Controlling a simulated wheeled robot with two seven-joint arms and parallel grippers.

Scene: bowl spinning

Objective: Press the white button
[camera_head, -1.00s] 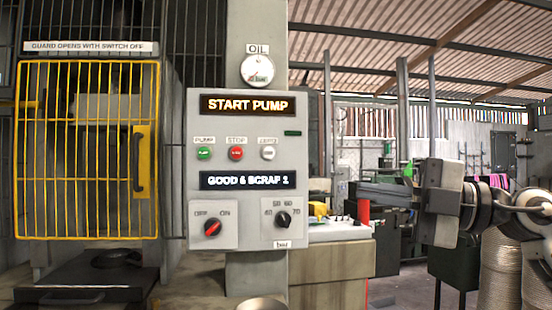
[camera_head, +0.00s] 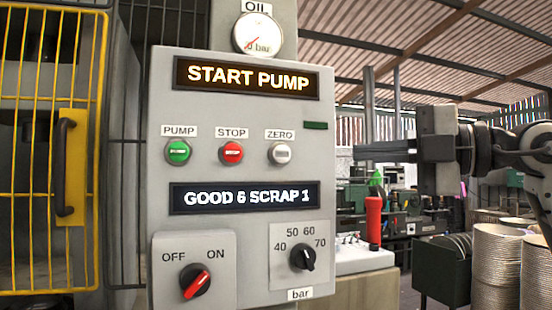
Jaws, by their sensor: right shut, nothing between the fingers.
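The white button (camera_head: 279,153) sits under the ZERO label on the grey control panel (camera_head: 240,125), to the right of the green PUMP button (camera_head: 178,152) and the red STOP button (camera_head: 231,153). My right gripper (camera_head: 362,151) is shut and empty. It points left at about the height of the white button, to the right of the panel and apart from the button in the picture. My left gripper is not in view.
The panel carries a START PUMP display (camera_head: 247,77), a GOOD 6 SCRAP 1 display (camera_head: 244,197), a red OFF/ON switch (camera_head: 195,281) and a black pressure knob (camera_head: 303,257). A yellow guard (camera_head: 98,150) stands at left. Stacked bowls (camera_head: 497,255) stand at lower right.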

